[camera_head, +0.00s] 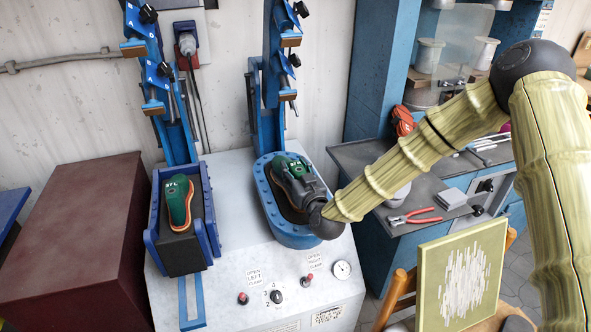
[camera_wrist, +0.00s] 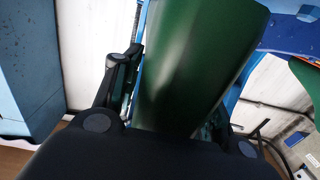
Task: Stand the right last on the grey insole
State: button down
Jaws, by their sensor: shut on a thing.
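The right last is green and shows in my gripper (camera_head: 303,190) over the oval blue right-hand fixture (camera_head: 292,238) in the head view. My gripper is shut on the right last (camera_head: 283,164), whose green body (camera_wrist: 198,65) fills the middle of the wrist view between the fingers. The last is low over the dark pad inside the fixture rim. My gripper hides its underside, so I cannot tell whether it touches anything. I cannot make out the grey insole; the gripper and last cover most of the pad.
A second green last (camera_head: 179,200) with an orange lower edge stands on the left blue fixture (camera_head: 211,230). Blue clamp columns rise behind both fixtures. A panel with knobs (camera_head: 277,296) and a gauge (camera_head: 342,270) is in front. Red pliers (camera_head: 415,217) lie on the side bench.

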jog(key=shift+f, duration=0.4)
jog(key=c, duration=0.8)
grip_release()
jog(key=shift+s+r, duration=0.1)
jog(key=shift+r, duration=0.25)
jog(key=b+v, duration=0.2)
jog(key=v, duration=1)
jog(key=shift+f, duration=0.1)
